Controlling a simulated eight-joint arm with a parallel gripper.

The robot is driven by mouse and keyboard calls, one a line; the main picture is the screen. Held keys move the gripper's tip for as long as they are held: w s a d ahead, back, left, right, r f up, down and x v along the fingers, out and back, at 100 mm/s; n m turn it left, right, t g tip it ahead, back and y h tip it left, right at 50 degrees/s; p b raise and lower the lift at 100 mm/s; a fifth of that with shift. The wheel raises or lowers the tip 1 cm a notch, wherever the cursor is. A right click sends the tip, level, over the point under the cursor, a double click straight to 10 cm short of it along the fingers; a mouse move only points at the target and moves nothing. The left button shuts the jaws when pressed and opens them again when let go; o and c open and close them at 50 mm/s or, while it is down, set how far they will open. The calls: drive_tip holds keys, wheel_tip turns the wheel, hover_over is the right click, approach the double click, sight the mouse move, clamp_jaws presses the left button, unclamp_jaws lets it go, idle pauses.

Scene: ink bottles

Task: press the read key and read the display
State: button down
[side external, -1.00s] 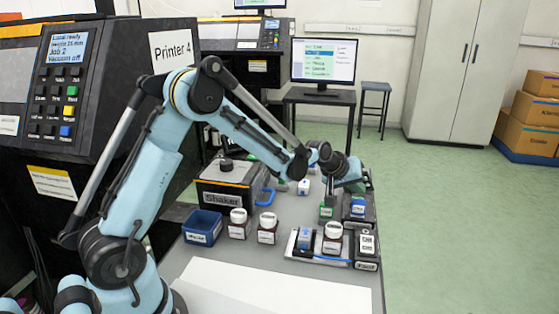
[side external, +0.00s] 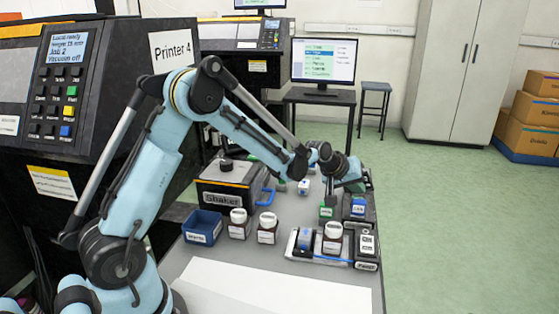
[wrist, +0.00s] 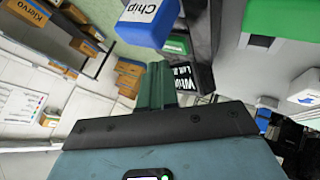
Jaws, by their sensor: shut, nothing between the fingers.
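My gripper (wrist: 157,70) is shut and empty in the wrist view. In the side external view its tip is small and hard to make out, above the far right of the bench, near a green-topped item (side external: 327,212) and a blue-topped item (side external: 358,206). In the wrist view a blue block labelled "Chip" (wrist: 150,22) is above the fingers. Just beyond the fingertips is a dark panel with white text (wrist: 193,78), partly covered; its first line seems to start "Whi" and the second "Lot". I cannot make out the read key or whether the fingers touch anything.
A small tray (side external: 304,257) with bottles and a small labelled device (side external: 367,246) stand at the bench's right. Two brown bottles with white caps, a blue bin (side external: 202,227) and the shaker (side external: 226,187) are further left. White paper (side external: 280,288) lies in front.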

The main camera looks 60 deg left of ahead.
drive_tip(key=shift+f, duration=0.1)
drive_tip(key=shift+f, duration=0.35)
drive_tip(key=shift+f, duration=0.45)
idle(0.8)
drive_tip(key=shift+r, duration=0.9)
drive_tip(key=shift+r, duration=2.5)
